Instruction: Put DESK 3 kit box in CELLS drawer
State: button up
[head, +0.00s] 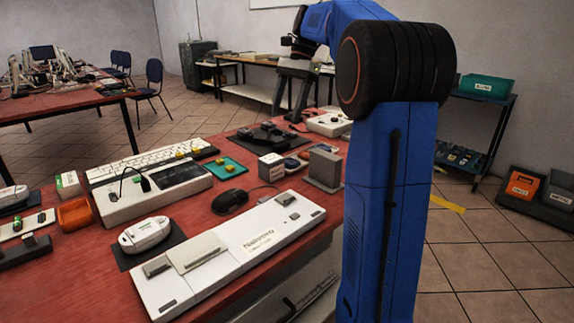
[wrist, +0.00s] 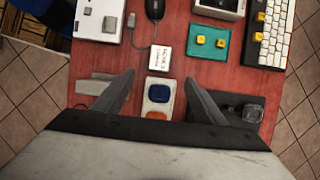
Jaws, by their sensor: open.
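A small white box with a printed label (head: 271,167) stands on the red table; it also shows in the wrist view (wrist: 160,58). The print is too small to read surely, so I cannot tell if it is the DESK 3 kit box. My gripper (wrist: 158,79) is open and empty, pointing at the table. The white box lies just beyond its fingertips, near the middle. A drawer front with a handle (head: 305,297) shows under the table, partly cut off; I cannot read a CELLS label on it.
A small tray with blue and orange pieces (wrist: 158,98) lies between my fingers in the picture. A green mat with yellow blocks (wrist: 210,42), a mouse (head: 230,202) and a grey block (head: 324,168) are near. An orange bin (head: 522,185) stands on the floor right.

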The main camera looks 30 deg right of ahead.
aim_at(273, 157)
jog(key=x, duration=1)
jog(key=shift+s+f, duration=0.15)
jog(key=shift+f, duration=0.15)
jog(key=shift+x, duration=3.2)
jog(key=shift+r, duration=0.1)
jog(key=c, duration=1.3)
notch_tip(273, 157, up, 10)
